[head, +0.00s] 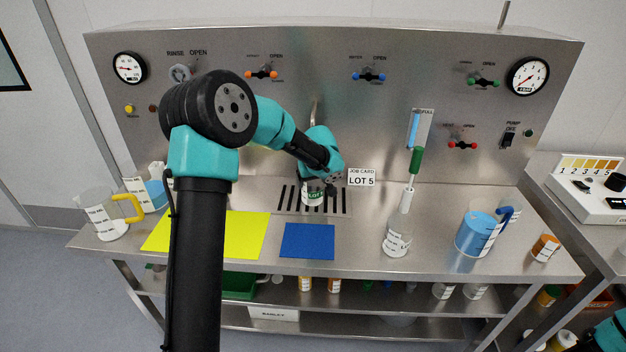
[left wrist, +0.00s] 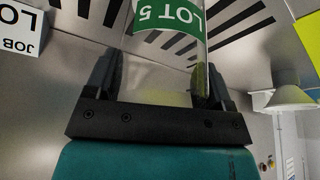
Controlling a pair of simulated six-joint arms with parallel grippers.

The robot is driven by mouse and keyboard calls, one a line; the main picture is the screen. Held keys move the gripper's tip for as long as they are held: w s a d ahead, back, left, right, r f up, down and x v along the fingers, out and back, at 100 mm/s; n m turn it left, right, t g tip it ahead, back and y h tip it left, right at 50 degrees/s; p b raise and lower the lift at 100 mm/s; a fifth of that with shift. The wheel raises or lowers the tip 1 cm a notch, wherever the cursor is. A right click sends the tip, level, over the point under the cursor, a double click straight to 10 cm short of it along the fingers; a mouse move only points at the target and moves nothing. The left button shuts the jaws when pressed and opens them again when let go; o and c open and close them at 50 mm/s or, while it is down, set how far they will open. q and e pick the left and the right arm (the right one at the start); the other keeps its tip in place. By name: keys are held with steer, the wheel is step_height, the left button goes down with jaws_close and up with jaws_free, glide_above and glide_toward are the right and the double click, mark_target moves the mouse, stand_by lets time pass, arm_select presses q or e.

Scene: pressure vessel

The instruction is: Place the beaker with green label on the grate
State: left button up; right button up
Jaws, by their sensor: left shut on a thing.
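The beaker with a green label reading LOT 5 (head: 313,193) is clear glass with a little pale yellowish content. It stands or hangs over the slotted grate (head: 342,204) at the middle of the bench; I cannot tell whether its base touches the slots. My left gripper (head: 318,181) is shut on the beaker, with its arm reaching in from the left. In the left wrist view, the fingers (left wrist: 158,78) hold the beaker (left wrist: 165,50) from both sides, and grate slots (left wrist: 240,15) show beyond it. My right gripper is not in view.
A job card reading LOT 5 (head: 362,177) stands right of the grate. Blue (head: 307,241) and yellow (head: 245,235) mats lie in front. Another jug (head: 106,220) stands left.

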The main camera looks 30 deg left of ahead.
arm_select(q)
steer(key=o, duration=0.9)
steer(key=shift+r, duration=0.25)
steer(key=s+d+r, duration=0.2)
steer(key=s+d, duration=0.6)
steer(key=d, duration=0.2)
steer(key=shift+s+r, duration=0.2)
steer(key=shift+s, duration=0.15)
